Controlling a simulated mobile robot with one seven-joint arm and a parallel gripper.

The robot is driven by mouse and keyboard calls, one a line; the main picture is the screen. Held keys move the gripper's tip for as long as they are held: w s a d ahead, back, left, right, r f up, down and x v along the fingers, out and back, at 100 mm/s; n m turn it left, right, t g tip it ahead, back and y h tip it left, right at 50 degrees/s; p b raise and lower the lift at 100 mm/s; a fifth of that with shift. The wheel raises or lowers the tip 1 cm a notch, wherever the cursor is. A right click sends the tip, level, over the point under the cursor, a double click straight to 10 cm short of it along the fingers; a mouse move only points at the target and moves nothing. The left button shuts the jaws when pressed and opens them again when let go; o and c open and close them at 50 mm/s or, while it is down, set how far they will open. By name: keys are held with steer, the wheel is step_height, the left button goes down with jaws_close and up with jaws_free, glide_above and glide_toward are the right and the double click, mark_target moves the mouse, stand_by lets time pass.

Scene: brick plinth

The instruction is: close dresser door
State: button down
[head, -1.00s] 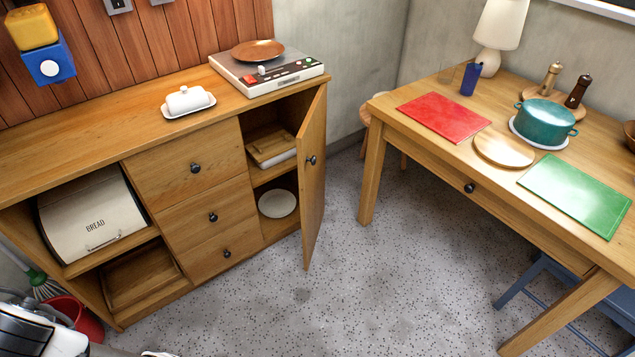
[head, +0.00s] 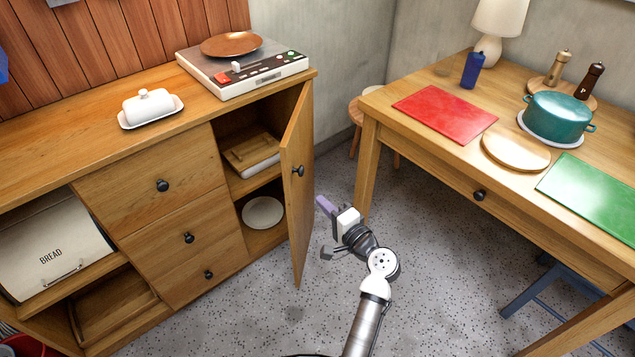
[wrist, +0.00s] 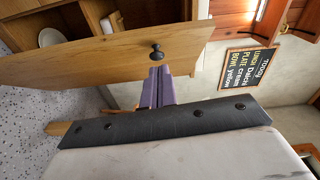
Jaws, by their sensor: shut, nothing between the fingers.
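The wooden dresser (head: 150,225) stands at the left in the head view. Its door (head: 297,215), at the right end, stands open and swung out, with a dark round knob (head: 298,171) on its outer face. My gripper (head: 322,204) is just right of the door, at about the height of its middle. In the wrist view the purple fingers (wrist: 155,88) are shut and empty, pointing at the door (wrist: 100,58) close to the knob (wrist: 156,51). I cannot tell whether the fingertips touch the door.
Inside the open compartment are a wooden box (head: 252,152) and a white plate (head: 263,212). A table (head: 385,127) with a teal pot (head: 558,117) and boards stands at the right. Speckled floor (head: 255,310) lies clear between dresser and table. A chalkboard (wrist: 249,67) hangs on the wall.

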steer(key=s+d+f+m, duration=0.1)
steer(key=d+f, duration=0.1)
steer(key=d, duration=0.1)
steer(key=p, duration=0.2)
glide_toward(290, 179)
steer(key=w+d, duration=0.1)
steer(key=w, duration=0.3)
steer(key=a, duration=0.1)
steer(key=w+a+p, duration=0.1)
steer(key=a, duration=0.1)
steer(key=shift+w+f, duration=0.1)
steer(key=shift+f, duration=0.1)
steer(key=shift+w+a+f, duration=0.1)
steer(key=shift+a, duration=0.35)
steer(key=shift+a, duration=0.1)
